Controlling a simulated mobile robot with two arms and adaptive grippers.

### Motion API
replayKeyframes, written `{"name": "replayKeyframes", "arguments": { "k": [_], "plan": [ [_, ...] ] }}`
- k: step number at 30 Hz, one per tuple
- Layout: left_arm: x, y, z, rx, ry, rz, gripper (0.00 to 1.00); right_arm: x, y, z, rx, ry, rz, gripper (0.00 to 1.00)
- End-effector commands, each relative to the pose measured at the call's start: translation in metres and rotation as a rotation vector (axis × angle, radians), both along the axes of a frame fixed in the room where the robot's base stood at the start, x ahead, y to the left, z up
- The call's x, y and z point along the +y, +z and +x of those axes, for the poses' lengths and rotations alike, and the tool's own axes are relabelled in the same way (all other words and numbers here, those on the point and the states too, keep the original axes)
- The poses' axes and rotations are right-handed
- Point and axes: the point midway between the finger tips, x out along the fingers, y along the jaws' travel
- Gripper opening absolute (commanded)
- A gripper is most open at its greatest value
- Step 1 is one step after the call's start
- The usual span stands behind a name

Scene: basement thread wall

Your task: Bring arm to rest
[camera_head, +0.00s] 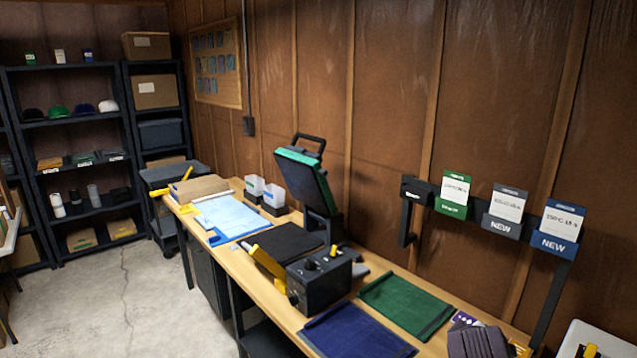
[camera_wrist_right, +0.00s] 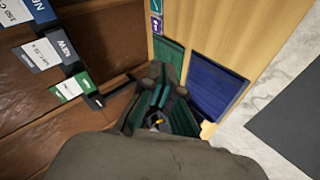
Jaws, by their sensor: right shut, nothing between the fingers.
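My right gripper (camera_wrist_right: 167,82) shows in the right wrist view, with its dark fingers close together and nothing held. It points down over the workbench, and its fingers overlap the lower edge of the green mat (camera_wrist_right: 168,57) in the picture. I cannot tell its exact height above the bench. A grey rounded part fills the bottom of that view. My left gripper is in neither view. In the head view, a dark grey shape (camera_head: 477,340) cuts into the bottom edge at the right; I cannot tell what it is.
The wooden workbench (camera_head: 262,290) holds a heat press (camera_head: 310,185), a black control box (camera_head: 320,280), a green mat (camera_head: 405,303) and a blue mat (camera_head: 357,333). A wall rail carries green, grey and blue tagged holders (camera_head: 555,243). Shelves (camera_head: 90,165) stand at the left. Concrete floor (camera_head: 130,300) is clear.

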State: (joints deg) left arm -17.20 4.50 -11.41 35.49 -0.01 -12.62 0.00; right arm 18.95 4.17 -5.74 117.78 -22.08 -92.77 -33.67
Motion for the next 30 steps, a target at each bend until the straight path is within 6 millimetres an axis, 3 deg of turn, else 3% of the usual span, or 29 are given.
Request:
{"name": "replayKeyframes", "arguments": {
  "k": [1, 3, 6, 9, 15, 24, 30],
  "plan": [
    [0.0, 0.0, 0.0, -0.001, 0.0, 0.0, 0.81, 0.008, -0.036, -0.028, 0.041, -0.004, 0.06, 0.0],
    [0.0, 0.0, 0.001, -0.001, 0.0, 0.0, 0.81, 0.019, -0.074, -0.064, 0.086, -0.017, 0.15, 0.0],
    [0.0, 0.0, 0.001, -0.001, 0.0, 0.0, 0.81, 0.035, -0.114, -0.116, 0.145, -0.046, 0.27, 0.0],
    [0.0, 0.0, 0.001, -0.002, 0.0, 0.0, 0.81, 0.047, -0.138, -0.158, 0.197, -0.078, 0.363, 0.0],
    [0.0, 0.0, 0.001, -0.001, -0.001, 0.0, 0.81, 0.065, -0.163, -0.221, 0.277, -0.139, 0.491, 0.0],
    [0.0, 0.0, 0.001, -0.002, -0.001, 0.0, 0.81, 0.085, -0.177, -0.298, 0.384, -0.228, 0.635, 0.0],
    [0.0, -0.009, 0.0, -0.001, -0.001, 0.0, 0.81, 0.087, -0.234, -0.284, 0.401, -0.234, 0.632, 0.0]
  ]
}}
